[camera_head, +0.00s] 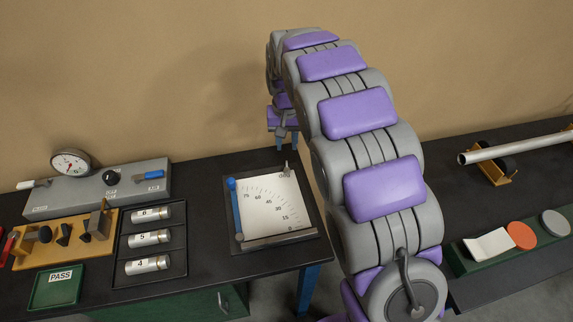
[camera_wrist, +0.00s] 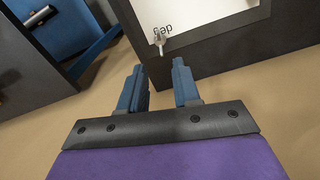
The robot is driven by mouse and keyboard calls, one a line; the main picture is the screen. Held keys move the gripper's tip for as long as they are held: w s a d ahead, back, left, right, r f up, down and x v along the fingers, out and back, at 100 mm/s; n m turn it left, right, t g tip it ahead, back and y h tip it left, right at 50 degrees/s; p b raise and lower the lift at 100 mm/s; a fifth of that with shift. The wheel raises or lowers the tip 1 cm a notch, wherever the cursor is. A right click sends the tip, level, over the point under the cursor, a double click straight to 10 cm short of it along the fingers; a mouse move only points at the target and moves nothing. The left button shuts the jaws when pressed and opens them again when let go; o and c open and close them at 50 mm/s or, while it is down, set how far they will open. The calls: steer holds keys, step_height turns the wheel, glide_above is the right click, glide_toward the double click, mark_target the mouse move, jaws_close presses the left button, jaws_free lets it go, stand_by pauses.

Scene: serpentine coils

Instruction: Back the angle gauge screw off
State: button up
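The angle gauge (camera_head: 268,192) is a dark-framed board with a white printed degree scale and a blue pointer arm (camera_head: 235,208) on its left side. A small metal screw (camera_head: 287,170) stands at the board's far right corner. In the wrist view the screw (camera_wrist: 159,40) sits beside printed lettering on the white sheet. My gripper (camera_wrist: 158,67) is open and empty, its two blue fingers spread. In that view the screw lies just beyond the fingertips, roughly in line with the gap, and apart from them. In the head view my gripper (camera_head: 287,142) hangs behind the screw, pointing down.
Left of the gauge are a black tray (camera_head: 124,242) of numbered metal cylinders, a grey box (camera_head: 105,187) with a dial, an orange fixture (camera_head: 60,252) and a green PASS tray (camera_head: 41,290). A right bench holds a pipe (camera_head: 515,147) and a green block (camera_head: 478,259) with discs.

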mark_target(287, 167)
step_height(287, 167, down, 10)
steer(key=shift+r+b, duration=0.1)
steer(key=shift+b, duration=0.7)
steer(key=shift+c, duration=0.5)
jaws_close()
